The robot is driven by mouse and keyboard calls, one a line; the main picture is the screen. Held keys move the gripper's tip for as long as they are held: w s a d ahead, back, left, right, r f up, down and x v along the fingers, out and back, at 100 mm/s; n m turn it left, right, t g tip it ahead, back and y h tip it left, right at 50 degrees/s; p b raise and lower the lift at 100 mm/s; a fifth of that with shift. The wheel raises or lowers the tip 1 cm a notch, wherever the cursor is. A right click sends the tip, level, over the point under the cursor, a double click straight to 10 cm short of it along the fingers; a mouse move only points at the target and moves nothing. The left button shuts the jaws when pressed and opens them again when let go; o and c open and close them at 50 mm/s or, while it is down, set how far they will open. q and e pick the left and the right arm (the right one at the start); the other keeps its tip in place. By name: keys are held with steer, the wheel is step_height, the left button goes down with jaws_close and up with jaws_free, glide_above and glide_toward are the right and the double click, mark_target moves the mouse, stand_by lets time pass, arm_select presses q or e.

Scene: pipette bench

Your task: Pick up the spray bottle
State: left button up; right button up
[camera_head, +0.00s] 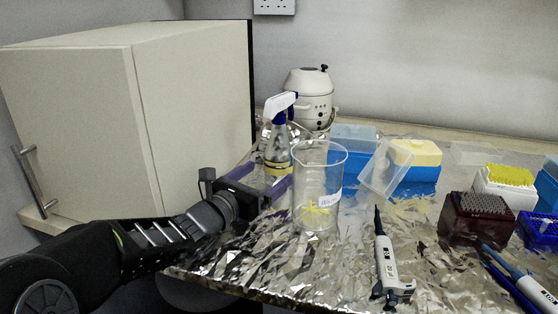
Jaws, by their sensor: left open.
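The spray bottle (277,150) stands upright on the foil-covered bench, with a white and blue trigger head and a clear body. My left gripper (268,178) reaches in from the left with its purple fingers apart, one on each side of the bottle's lower body. The fingers look level with the bottle; I cannot tell whether they touch it. The bottle's base is partly hidden by the near finger and the glass beaker. My right gripper does not show.
A clear beaker (318,206) stands just right of the gripper. A pipette (384,258) lies in front. Tip boxes (414,170) and racks (476,222) fill the right side. A white appliance (309,97) stands behind. A large cabinet (127,110) stands left.

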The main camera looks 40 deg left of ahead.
mark_target(279, 163)
arm_select(q)
steer(key=shift+r, duration=0.1)
steer(key=w, duration=0.6)
steer(key=shift+w+a, duration=0.1)
steer(key=shift+a, duration=0.05)
steer(key=shift+c, duration=0.6)
jaws_close()
steer(key=shift+r, duration=0.1)
stand_by(0.8)
